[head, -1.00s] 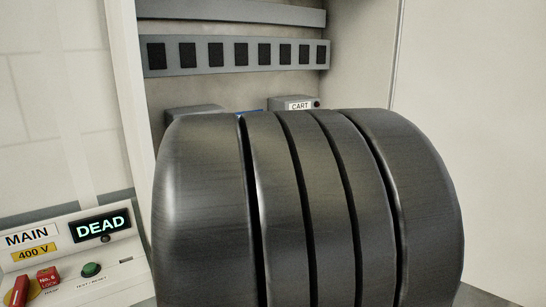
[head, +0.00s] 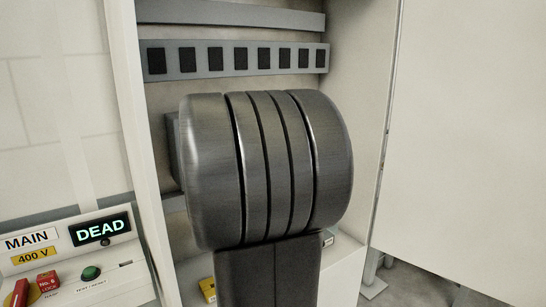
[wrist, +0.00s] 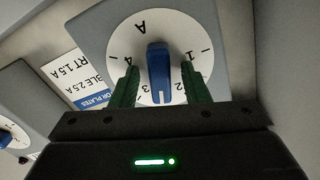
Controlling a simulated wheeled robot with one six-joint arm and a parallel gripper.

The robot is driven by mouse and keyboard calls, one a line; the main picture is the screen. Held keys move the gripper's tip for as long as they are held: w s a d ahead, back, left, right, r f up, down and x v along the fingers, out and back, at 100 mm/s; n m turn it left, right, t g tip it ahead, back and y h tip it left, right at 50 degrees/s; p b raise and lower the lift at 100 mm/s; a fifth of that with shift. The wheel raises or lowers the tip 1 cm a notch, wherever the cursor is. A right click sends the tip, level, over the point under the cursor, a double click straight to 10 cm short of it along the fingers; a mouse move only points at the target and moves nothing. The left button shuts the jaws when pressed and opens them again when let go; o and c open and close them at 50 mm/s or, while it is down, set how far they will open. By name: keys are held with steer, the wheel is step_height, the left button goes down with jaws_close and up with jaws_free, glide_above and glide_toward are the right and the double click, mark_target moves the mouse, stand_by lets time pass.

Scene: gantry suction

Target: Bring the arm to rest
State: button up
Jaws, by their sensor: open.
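In the wrist view my gripper (wrist: 158,88) is open, with one green finger on each side of a blue selector knob (wrist: 159,75). The knob sits on a white round dial (wrist: 130,40) marked with numbers and an A. I cannot tell whether the fingers touch the knob. In the head view my own dark arm fills the middle, in front of the open cabinet (head: 350,60). It hides my gripper and the knob there.
A strip of dark squares (head: 240,57) crosses the cabinet. A second dial (wrist: 8,135) shows at the wrist view's left edge.

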steer(key=shift+s, duration=0.1)
steer(key=s+d+n+b, duration=0.5)
steer(key=s+d+n, duration=0.2)
steer(key=s, duration=0.4)
steer(key=shift+d+b, duration=0.3)
stand_by(2.1)
steer(key=shift+s+d, duration=0.1)
